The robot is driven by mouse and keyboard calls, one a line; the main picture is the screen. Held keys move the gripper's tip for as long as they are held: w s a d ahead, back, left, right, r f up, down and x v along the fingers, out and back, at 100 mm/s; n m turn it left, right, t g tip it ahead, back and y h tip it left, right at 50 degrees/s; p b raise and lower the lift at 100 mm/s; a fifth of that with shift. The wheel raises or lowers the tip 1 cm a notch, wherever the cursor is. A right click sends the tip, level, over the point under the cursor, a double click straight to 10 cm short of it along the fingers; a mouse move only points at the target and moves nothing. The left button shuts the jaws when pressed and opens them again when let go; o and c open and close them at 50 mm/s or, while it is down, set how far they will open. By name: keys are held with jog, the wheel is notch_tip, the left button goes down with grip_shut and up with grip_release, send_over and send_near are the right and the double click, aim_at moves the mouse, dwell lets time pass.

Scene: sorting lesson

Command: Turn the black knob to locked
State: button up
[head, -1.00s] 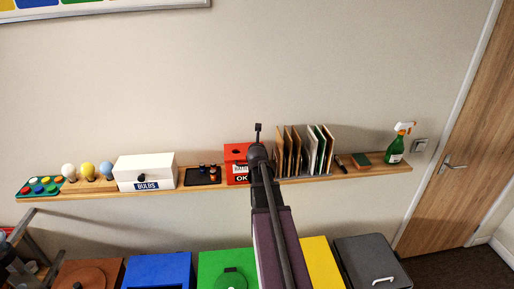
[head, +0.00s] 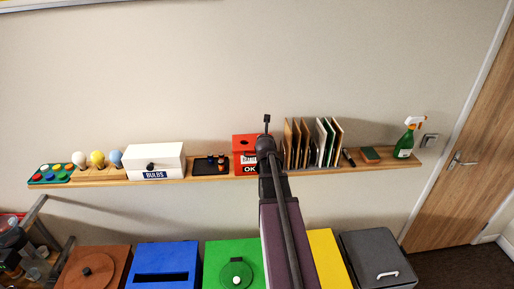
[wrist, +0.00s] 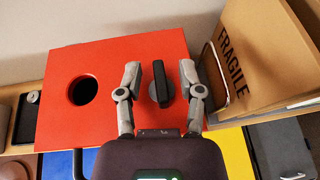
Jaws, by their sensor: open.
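A black knob (wrist: 160,84) with a raised bar handle sits on the red box (wrist: 58,110), right of a round dark hole. The bar runs nearly up and down in the wrist view. My gripper (wrist: 160,74) is open, with one finger on each side of the knob and a visible gap on both sides. In the head view the red box (head: 244,142) stands on the shelf, and my arm hides its right part and the knob. No locked mark is readable in the wrist view.
Upright folders (wrist: 270,45), one marked FRAGILE, stand close right of the red box. On the shelf (head: 215,181), a black tray (head: 205,170) and a white BULBS box (head: 155,157) are to the left. Coloured bins, including a green one (head: 225,258), stand below.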

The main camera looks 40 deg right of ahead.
jog(key=shift+m+g+h, duration=1.2)
jog(key=shift+m, duration=0.2)
